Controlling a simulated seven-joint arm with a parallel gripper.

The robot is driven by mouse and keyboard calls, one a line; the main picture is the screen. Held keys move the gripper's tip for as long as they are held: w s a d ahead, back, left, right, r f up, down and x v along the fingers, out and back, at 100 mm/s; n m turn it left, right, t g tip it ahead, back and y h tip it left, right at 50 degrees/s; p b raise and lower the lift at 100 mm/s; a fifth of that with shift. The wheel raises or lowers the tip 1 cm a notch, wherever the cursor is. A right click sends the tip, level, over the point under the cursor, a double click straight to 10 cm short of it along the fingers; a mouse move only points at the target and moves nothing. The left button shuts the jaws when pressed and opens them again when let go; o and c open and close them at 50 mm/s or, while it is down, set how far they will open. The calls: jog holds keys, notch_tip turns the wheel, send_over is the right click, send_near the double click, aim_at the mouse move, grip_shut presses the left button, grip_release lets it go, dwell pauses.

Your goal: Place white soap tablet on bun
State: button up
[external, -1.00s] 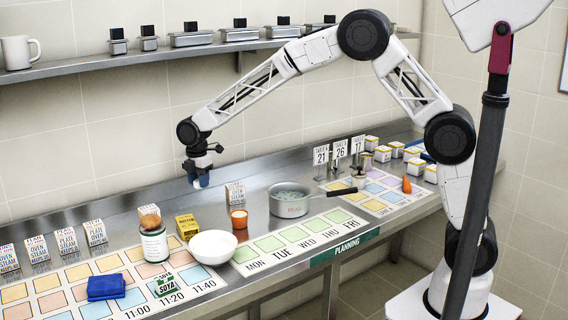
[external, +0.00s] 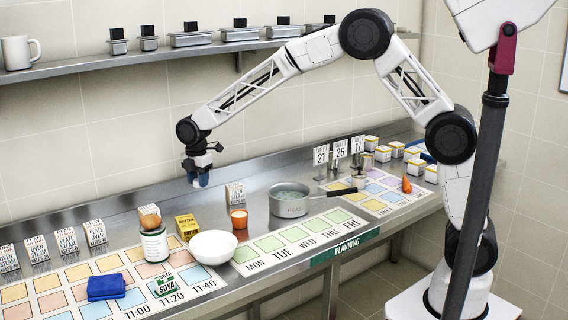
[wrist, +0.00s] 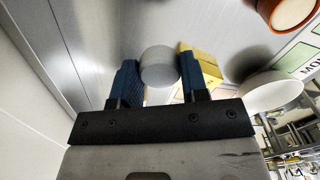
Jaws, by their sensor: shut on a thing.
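My gripper (external: 199,180) has blue fingers, pointing down above the back of the steel counter. In the wrist view it (wrist: 157,80) is shut on the white soap tablet (wrist: 159,65), a round whitish piece between the fingertips. The tablet is too small to make out in the external view. The bun is not visible in the wrist view.
A yellow box (external: 187,226), a white bowl (external: 213,247) and an orange cup (external: 239,218) stand near the jar. A pot (external: 290,202) is to the right. Printed cartons (external: 95,234) line the back left. A blue cloth (external: 106,287) lies in front.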

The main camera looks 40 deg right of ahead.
jog(key=s+a+r+m, duration=0.1)
jog(key=s+a+r, duration=0.2)
jog(key=s, duration=0.6)
jog(key=s+a+r, duration=0.3)
jog(key=s+a, duration=0.1)
jog(key=s, duration=0.5)
jog(key=s+a+r+m, duration=0.1)
jog(key=s+a+r, duration=0.2)
jog(key=s, duration=0.6)
jog(key=shift+s+a+m, duration=0.3)
jog(key=shift+s+a, duration=0.05)
jog(key=shift+a, duration=0.3)
jog(key=shift+w+a+r, duration=0.1)
send_over(150, 216)
jog(key=shift+f, duration=0.75)
jog(key=shift+f, duration=1.75)
jog(key=shift+f, duration=0.2)
jog(key=o, duration=0.9)
jog(key=shift+r, duration=0.2)
